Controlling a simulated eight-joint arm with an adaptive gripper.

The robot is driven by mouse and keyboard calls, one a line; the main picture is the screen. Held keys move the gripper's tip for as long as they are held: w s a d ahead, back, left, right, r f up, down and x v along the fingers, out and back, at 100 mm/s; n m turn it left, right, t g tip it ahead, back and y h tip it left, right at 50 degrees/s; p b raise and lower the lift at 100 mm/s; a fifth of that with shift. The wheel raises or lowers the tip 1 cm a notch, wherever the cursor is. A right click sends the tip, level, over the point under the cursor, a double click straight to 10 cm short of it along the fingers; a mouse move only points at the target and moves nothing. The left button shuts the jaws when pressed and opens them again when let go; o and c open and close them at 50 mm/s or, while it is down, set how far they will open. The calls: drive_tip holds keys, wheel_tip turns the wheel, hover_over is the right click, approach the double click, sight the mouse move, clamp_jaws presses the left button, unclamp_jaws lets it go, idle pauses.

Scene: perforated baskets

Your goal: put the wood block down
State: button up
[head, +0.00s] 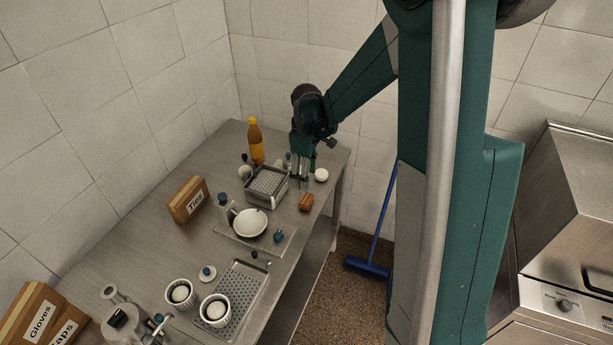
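A small orange-brown wood block (306,202) shows near the right edge of the metal table, close to the perforated basket. My gripper (302,184) points down just above and slightly left of the block in the picture. The fingers are small and dark here, and I cannot tell whether they touch the block or how far apart they are. The block looks level and at about table height, but its underside is hidden.
A perforated metal basket (267,185) stands left of my gripper, with an orange bottle (255,140) behind it. A white round item (321,175) lies to the right. A board with a white bowl (250,223) is nearer. The tabletop around the block's front is clear.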

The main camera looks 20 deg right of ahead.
idle(0.3)
drive_tip(key=s+a+r+m+t, duration=0.2)
drive_tip(key=s+r, duration=0.4)
drive_tip(key=r, duration=0.1)
drive_tip(key=s+a+r+m+t, duration=0.1)
drive_tip(key=s+a+r+m, duration=0.15)
drive_tip(key=s+r, duration=0.45)
drive_tip(key=s+a+r+m+t, duration=0.2)
drive_tip(key=s, duration=0.5)
drive_tip(key=s+a+r+m+t, duration=0.2)
drive_tip(key=s+r, duration=0.1)
drive_tip(key=s, duration=0.5)
drive_tip(key=shift+s, duration=0.25)
